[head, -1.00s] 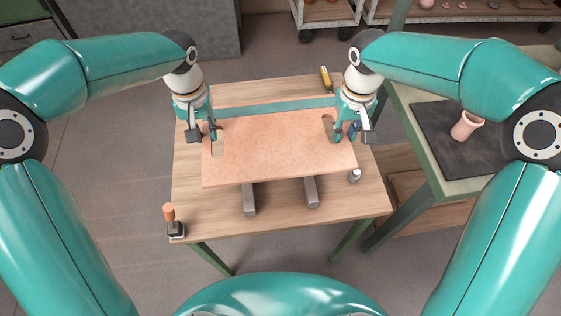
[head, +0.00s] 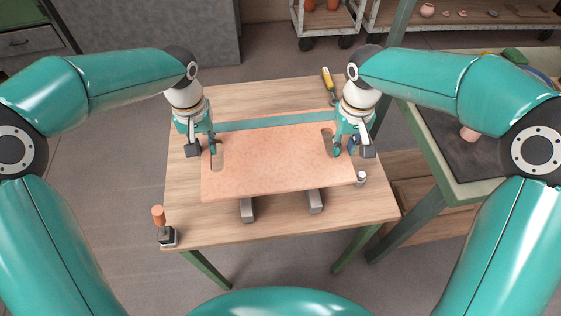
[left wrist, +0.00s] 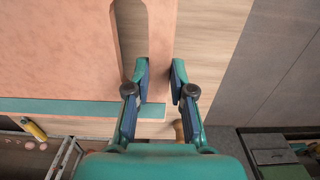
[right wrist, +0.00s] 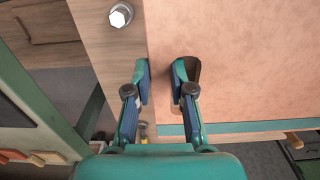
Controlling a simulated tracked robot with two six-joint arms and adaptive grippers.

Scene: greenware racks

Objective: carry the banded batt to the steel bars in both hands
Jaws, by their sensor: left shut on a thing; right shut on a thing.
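The banded batt is a flat pinkish slab (head: 280,165) with a teal band (head: 275,121) along its far edge and a slot near each end. My left gripper (head: 214,147) is shut on the strip outside the left slot, also seen in the left wrist view (left wrist: 158,82). My right gripper (head: 343,147) is shut on the strip outside the right slot, also seen in the right wrist view (right wrist: 161,82). Two steel bars, a left one (head: 247,212) and a right one (head: 315,204), show their near ends beyond the batt's near edge. I cannot tell whether the batt touches them.
The wooden table (head: 275,228) is bare along its front. A tool with an orange-brown knob (head: 159,226) stands at its front left corner. A small metal cylinder (head: 361,179) stands by the batt's near right corner. A yellow-handled tool (head: 328,84) lies at the back. A green-framed bench (head: 440,165) is at right.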

